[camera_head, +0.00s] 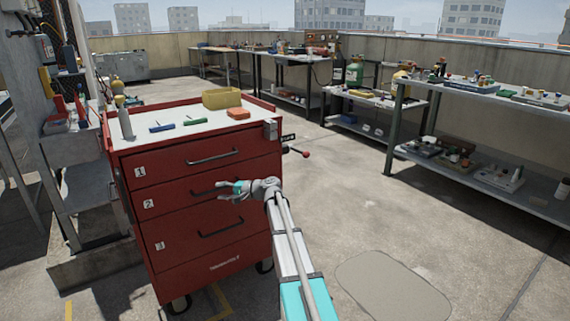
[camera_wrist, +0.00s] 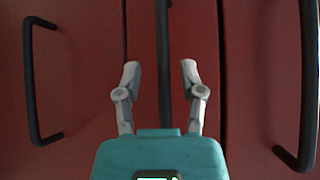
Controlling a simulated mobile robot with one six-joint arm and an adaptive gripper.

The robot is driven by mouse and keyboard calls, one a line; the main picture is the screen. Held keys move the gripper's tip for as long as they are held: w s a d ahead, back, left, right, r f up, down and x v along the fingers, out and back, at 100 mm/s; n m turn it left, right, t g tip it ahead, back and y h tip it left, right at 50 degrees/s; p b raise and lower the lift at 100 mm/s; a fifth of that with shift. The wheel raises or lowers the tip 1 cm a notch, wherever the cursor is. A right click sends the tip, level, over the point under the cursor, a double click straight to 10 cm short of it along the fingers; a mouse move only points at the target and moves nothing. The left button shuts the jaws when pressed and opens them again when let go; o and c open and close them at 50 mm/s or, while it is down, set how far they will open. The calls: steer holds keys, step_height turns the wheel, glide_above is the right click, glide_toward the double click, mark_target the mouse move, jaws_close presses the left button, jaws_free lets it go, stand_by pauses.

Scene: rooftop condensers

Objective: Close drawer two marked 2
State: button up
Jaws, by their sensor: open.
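The red tool cabinet (camera_head: 215,245) has drawers marked 1, 2 and 3. Drawer two (camera_head: 172,202) is the middle front, with a dark bar handle partly hidden behind my gripper (camera_head: 222,190). I cannot tell from these views whether it stands out from the cabinet. In the wrist view, the handle of drawer two (camera_wrist: 163,30) runs vertically in the picture, between the two fingers of my gripper (camera_wrist: 160,72). The fingers are apart on either side of it, and nothing is gripped. Contact with the handle or front cannot be made out.
Drawer one's handle (camera_head: 212,158) is above and drawer three's handle (camera_head: 221,227) below. A yellow bin (camera_head: 221,98), an orange block (camera_head: 238,113) and tools lie on the cabinet top. A red-knobbed lever (camera_head: 304,154) sticks out right. Shelves (camera_head: 470,92) stand farther right; floor between is clear.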

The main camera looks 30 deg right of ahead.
steer(key=s+d+r+p, duration=0.1)
steer(key=s+d, duration=0.4)
steer(key=s, duration=0.3)
steer(key=s+d+r+p, duration=0.1)
steer(key=s+d, duration=0.4)
steer(key=s, duration=0.4)
steer(key=w+d+r+m+g+h+p, duration=0.1)
steer(key=d+r+m+h+p, duration=0.4)
steer(key=m+p, duration=0.6)
steer(key=d+r+m+g+h+p, duration=0.1)
steer(key=d+r+m+h+p, duration=0.4)
steer(key=m+p, duration=0.5)
steer(key=shift+w+d+r+m+h+p, duration=0.35)
steer(key=shift+r+m+h, duration=0.4)
steer(key=shift+m, duration=1.45)
steer(key=shift+f, duration=0.15)
